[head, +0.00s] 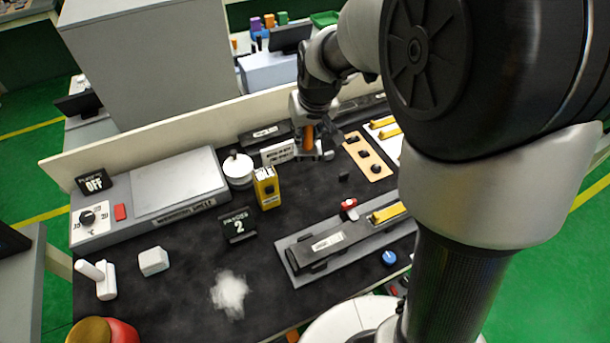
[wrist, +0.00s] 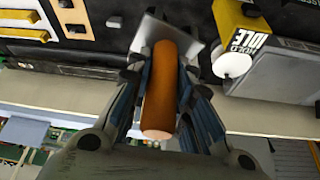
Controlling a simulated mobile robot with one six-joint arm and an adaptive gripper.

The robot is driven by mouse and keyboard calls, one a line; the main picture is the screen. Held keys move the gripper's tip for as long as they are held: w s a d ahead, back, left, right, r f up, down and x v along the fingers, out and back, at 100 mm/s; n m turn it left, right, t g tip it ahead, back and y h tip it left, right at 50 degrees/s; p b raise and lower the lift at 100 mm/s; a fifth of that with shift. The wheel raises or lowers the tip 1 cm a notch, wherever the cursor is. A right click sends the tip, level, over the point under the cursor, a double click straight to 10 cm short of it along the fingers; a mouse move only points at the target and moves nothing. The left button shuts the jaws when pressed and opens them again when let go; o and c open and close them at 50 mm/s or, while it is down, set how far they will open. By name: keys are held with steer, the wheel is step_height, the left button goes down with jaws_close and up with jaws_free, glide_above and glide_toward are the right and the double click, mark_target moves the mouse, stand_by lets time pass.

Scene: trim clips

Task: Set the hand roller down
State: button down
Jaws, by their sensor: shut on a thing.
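My gripper (head: 309,122) is shut on the hand roller's orange-brown handle (head: 308,137).
A yellow box (head: 267,188) and a white round pot (head: 238,168) stand left of the roller. An orange plate with black pieces (head: 368,157) lies to the right. A grey fixture (head: 335,245) is nearer. A low wall (head: 190,125) runs behind.

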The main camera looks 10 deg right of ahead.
step_height(320, 180, down, 15)
steer(key=b, duration=0.4)
steer(key=shift+w, duration=0.1)
steer(key=shift+r, duration=0.1)
steer(key=shift+b, duration=0.3)
steer(key=shift+s+f+b, duration=0.25)
steer(key=shift+f+b, duration=0.3)
steer(key=shift+f, duration=0.15)
steer(key=c, duration=1.9)
jaws_free()
steer(key=shift+s, duration=0.1)
steer(key=o, duration=0.5)
steer(key=shift+f, duration=0.25)
steer(key=shift+c, duration=0.2)
steer(key=shift+r, duration=0.15)
